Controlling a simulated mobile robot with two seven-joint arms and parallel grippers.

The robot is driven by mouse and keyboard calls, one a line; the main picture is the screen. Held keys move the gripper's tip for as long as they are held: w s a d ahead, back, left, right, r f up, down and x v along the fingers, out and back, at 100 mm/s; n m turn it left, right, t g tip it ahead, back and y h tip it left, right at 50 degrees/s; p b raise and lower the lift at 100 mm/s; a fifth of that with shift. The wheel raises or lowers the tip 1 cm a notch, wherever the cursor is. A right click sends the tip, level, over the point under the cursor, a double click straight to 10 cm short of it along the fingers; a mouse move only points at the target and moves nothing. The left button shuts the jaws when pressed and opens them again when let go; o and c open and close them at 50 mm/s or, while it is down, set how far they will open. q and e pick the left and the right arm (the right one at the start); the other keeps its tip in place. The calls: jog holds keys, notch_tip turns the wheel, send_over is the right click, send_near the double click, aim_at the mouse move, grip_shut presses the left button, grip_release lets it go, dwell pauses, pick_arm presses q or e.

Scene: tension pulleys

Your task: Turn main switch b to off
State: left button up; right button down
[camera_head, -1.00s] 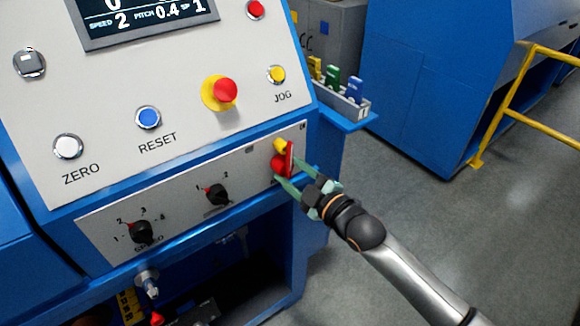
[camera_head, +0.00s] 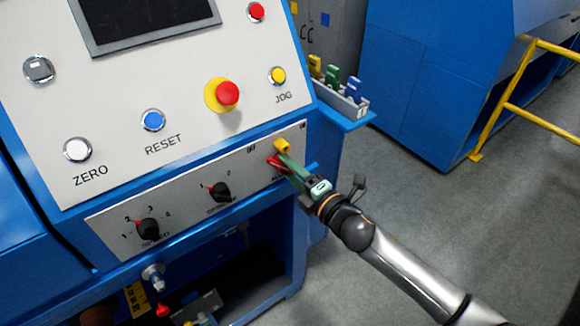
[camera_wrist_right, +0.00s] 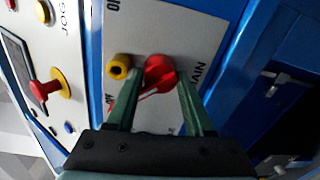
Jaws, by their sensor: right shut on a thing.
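The main switch is a red rotary handle (camera_head: 276,163) with a yellow part (camera_head: 282,145) beside it, at the right end of the lower grey panel. In the right wrist view the red handle (camera_wrist_right: 160,74) lies between my right gripper's green fingers, with the yellow part (camera_wrist_right: 119,67) just outside them. My right gripper (camera_head: 290,168) is shut on the red handle and is rolled over. An OFF label (camera_head: 251,149) is on the panel left of the switch. The handle points toward the OFF side. The display (camera_head: 145,18) is dark. My left gripper is not in view.
The lower panel also has two black selector knobs (camera_head: 148,229), (camera_head: 220,192). Above are a red emergency button (camera_head: 227,94) and several push buttons. A tray with coloured tags (camera_head: 345,103) juts out at the right. Grey floor is free at the right.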

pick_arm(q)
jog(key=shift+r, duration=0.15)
pick_arm(e)
jog(key=shift+n, duration=0.4)
jog(key=shift+c, duration=1.4)
grip_release()
